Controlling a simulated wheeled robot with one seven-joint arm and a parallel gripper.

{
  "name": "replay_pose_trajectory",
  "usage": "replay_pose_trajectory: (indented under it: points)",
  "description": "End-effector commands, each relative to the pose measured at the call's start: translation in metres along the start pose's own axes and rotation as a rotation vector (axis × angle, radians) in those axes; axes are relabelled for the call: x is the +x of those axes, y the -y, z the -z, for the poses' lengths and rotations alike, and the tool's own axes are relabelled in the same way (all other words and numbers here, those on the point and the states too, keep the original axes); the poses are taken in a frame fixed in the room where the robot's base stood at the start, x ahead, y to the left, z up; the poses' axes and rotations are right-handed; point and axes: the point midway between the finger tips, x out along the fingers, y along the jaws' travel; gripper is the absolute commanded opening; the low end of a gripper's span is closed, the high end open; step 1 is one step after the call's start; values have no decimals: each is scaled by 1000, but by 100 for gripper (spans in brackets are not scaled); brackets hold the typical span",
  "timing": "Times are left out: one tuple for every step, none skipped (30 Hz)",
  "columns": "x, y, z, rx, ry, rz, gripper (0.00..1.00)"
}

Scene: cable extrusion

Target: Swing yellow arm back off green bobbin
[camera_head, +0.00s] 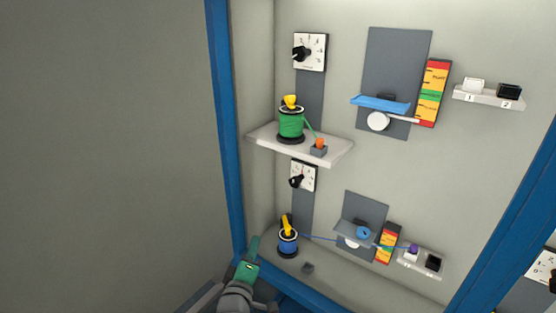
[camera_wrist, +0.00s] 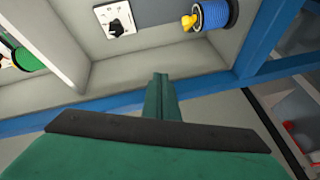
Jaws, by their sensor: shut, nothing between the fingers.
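The green bobbin (camera_head: 291,125) stands on the upper white shelf, with a yellow arm (camera_head: 290,101) on its top. A green strand runs from it down to an orange piece (camera_head: 320,143) on a small grey block. In the wrist view the green bobbin (camera_wrist: 31,59) shows at the far left, partly cut off; I cannot make out its yellow arm there. My gripper (camera_head: 254,243) is shut and empty, low in front of the cabinet and well below the shelf. In the wrist view its green fingers (camera_wrist: 160,77) point toward the cabinet.
A blue bobbin (camera_head: 288,243) with its own yellow arm (camera_head: 286,226) stands below, near my gripper. The white shelf (camera_head: 335,157) juts out above. Blue frame posts (camera_head: 222,120) edge the cabinet. Dials, grey plates and a blue strand fill the back wall.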

Motion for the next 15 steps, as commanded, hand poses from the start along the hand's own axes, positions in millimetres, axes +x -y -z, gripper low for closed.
replay_pose_trajectory:
  points:
    - [9, -22, 13, -24, 7, -21, 0]
    - [14, -33, 19, -42, 17, -28, 0]
    - [19, -48, 27, -63, 27, -38, 0]
    - [22, -59, 33, -79, 36, -45, 0]
    - [25, -71, 39, -94, 46, -53, 0]
    - [29, -86, 46, -113, 58, -62, 0]
    - [31, -98, 52, -128, 69, -69, 0]
    - [33, -110, 57, -140, 79, -76, 0]
    - [35, -127, 65, -157, 92, -84, 0]
    - [36, -139, 71, -171, 102, -90, 0]
    - [36, -151, 76, -181, 112, -96, 0]
    - [36, -168, 83, -196, 127, -103, 0]
    - [36, -181, 88, -207, 139, -108, 0]
    - [35, -193, 93, -216, 150, -113, 0]
    - [34, -210, 99, -229, 166, -119, 0]
